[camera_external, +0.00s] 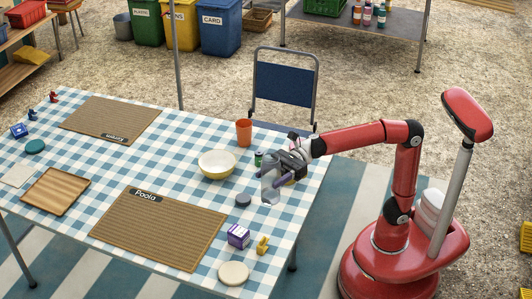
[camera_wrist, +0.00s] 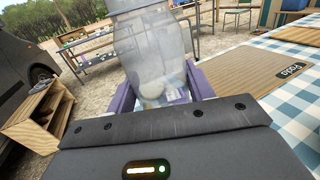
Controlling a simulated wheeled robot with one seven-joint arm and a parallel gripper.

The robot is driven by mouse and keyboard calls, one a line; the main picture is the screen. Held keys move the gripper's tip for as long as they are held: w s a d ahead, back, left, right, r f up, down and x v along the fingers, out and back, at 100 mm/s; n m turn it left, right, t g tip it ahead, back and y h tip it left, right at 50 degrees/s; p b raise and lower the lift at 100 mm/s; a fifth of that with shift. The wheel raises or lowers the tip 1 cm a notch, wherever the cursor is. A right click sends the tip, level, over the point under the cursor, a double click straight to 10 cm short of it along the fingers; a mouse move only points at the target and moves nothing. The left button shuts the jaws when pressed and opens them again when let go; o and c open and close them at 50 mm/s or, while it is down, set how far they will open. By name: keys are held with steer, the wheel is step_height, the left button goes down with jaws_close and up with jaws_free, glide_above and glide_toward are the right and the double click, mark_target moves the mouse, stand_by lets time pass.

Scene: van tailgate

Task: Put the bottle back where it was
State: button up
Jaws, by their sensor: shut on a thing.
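My gripper (camera_external: 283,176) is over the right edge of the checked table. It is shut on a clear, see-through bottle (camera_external: 270,187). In the wrist view the bottle (camera_wrist: 150,50) stands out between the purple fingers of my gripper (camera_wrist: 160,92), and its top is cut off by the frame edge. Whether the bottle's lower end touches the table cannot be told. The table (camera_external: 108,273) has a blue and white checked cloth.
A yellow bowl (camera_external: 216,165), an orange cup (camera_external: 244,132), a green can (camera_external: 259,158) and a dark round lid (camera_external: 243,200) are near my gripper. A purple box (camera_external: 238,236), yellow object (camera_external: 262,245) and cream disc (camera_external: 233,273) lie in front. The Paola mat (camera_external: 160,230) is left.

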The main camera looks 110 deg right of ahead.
mark_target(271, 201)
step_height(271, 201, down, 10)
steer(key=shift+r+b, duration=0.1)
steer(key=shift+b, duration=1.15)
steer(key=shift+f+b, duration=0.25)
steer(key=shift+b, duration=0.05)
steer(key=o, duration=1.2)
steer(key=shift+r, duration=0.1)
steer(key=shift+r+p, duration=0.15)
steer(key=shift+p, duration=0.15)
steer(key=v, duration=0.7)
steer(key=shift+s+d, duration=0.1)
steer(key=shift+s, duration=0.15)
